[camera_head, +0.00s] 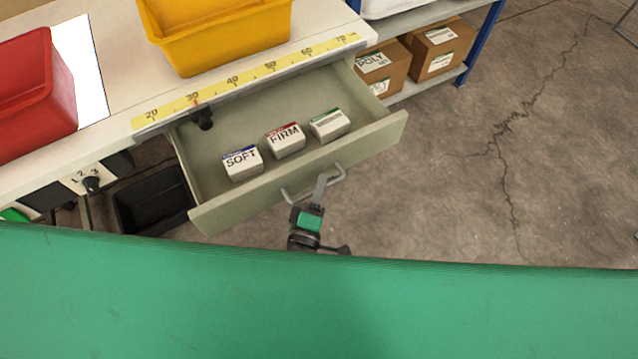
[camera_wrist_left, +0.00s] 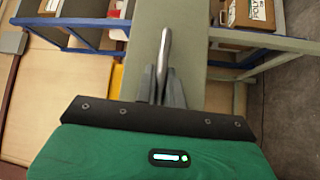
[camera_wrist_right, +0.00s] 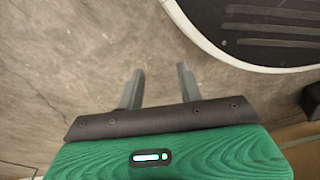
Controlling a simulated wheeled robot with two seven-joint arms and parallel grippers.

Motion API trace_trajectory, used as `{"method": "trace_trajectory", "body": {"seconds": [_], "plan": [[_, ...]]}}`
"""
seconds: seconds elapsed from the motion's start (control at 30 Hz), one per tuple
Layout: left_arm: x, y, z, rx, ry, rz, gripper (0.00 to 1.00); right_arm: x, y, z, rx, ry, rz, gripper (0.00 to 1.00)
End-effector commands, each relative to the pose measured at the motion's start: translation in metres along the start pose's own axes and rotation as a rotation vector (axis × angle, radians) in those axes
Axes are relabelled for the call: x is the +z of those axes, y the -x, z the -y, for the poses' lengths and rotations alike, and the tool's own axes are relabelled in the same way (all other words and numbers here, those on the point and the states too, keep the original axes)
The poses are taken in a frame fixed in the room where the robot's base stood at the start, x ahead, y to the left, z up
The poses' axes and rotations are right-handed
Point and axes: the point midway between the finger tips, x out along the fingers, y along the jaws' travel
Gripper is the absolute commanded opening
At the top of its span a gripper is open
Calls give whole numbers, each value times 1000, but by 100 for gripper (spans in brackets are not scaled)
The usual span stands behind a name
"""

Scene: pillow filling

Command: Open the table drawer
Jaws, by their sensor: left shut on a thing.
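The table drawer (camera_head: 375,142) is pulled well out from under the white workbench, with its inside showing. Its grey bar handle (camera_head: 338,168) is on the front panel. My left gripper (camera_head: 322,186) is shut on the handle; in the left wrist view the handle (camera_wrist_left: 164,45) runs up from between the fingers, against the drawer front (camera_wrist_left: 190,60). Inside the drawer stand a box marked SOFT (camera_head: 242,163), a box marked FIRM (camera_head: 285,140) and a third box (camera_head: 329,124) with a green edge. My right gripper (camera_wrist_right: 160,88) is open and empty above the floor.
A yellow bin (camera_head: 215,45) and a red bin (camera_head: 35,95) stand on the workbench, behind a yellow ruler strip (camera_head: 245,82). A black bin (camera_head: 152,200) is below, left of the drawer. Cardboard boxes (camera_head: 437,48) sit on a shelf. The floor at right is clear.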

Motion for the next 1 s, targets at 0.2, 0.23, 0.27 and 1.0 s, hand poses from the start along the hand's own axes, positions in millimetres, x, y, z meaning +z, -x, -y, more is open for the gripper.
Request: {"method": "trace_trajectory", "body": {"seconds": [0.2, 0.23, 0.27, 1.0], "plan": [[0, 0, 1, -1, 0, 0, 32, 0, 0, 0, 0, 0, 1, 36], [0, 0, 1, -1, 0, 0, 32, 0, 0, 0, 0, 0, 1, 36], [0, 0, 1, -1, 0, 0, 32, 0, 0, 0, 0, 0, 2, 36], [0, 100, 3, -4, -1, 2, 32, -28, 28, 5, -8, -10, -4, 36]]}}
